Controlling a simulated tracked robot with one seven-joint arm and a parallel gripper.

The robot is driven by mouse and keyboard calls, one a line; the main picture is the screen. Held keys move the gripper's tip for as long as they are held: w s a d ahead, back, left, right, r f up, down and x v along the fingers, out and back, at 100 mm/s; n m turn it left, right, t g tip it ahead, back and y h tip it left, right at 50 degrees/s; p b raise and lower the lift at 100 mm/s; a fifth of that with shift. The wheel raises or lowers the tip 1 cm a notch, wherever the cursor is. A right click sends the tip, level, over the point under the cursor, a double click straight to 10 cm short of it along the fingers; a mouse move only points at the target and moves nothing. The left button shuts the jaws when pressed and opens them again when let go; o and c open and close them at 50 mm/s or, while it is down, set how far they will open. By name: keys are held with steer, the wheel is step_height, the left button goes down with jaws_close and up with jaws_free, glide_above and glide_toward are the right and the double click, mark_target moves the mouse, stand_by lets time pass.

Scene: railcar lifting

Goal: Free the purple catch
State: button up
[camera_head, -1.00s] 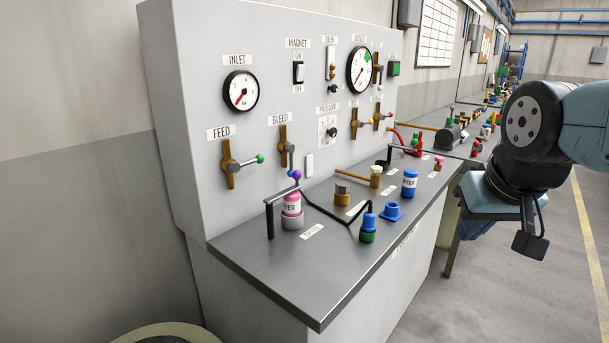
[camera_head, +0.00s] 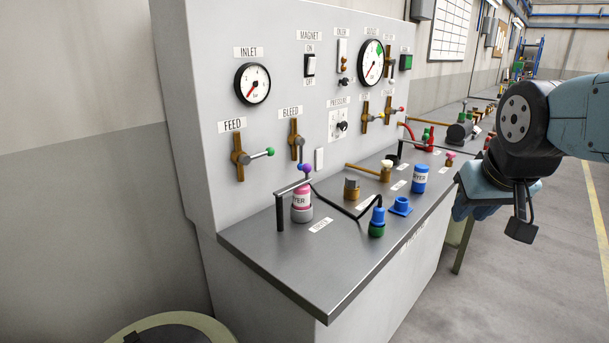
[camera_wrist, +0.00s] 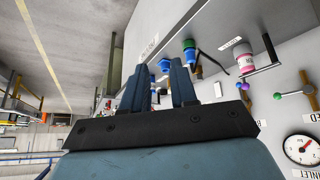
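The bar reaches over a pink-and-white dryer canister (camera_head: 302,204) at the bench's near left. In the wrist view the purple knob (camera_wrist: 239,86) shows at the right, beside the pink canister (camera_wrist: 245,63). My gripper (camera_wrist: 155,75) is open and empty, its two blue fingers apart. In the head view its blue body hangs at the right, beside the bench's front edge and well away from the catch. The fingertips cannot be made out there.
A blue dryer canister (camera_head: 419,179), a blue cap (camera_head: 400,206) and a blue-green fitting (camera_head: 377,222) with a black hose stand on the bench. The panel behind carries the feed valve (camera_head: 240,157), bleed valve (camera_head: 295,139) and gauges. Open floor lies at the right.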

steer(key=o, duration=0.5)
steer(key=w+a+f+n+t, duration=0.1)
steer(key=w+a+n+t, duration=0.1)
steer(key=w, duration=1)
steer(key=shift+w+f+t, duration=0.2)
steer(key=shift+f+t, duration=0.05)
steer(key=shift+t, duration=0.15)
steer(key=n+t+y, duration=0.4)
steer(key=n+y, duration=0.4)
steer(key=y, duration=0.4)
glide_toward(310, 170)
steer(key=x, duration=1.1)
steer(key=shift+w+a, duration=0.2)
steer(key=shift+w, duration=0.05)
steer(key=shift+c, duration=0.3)
jaws_close()
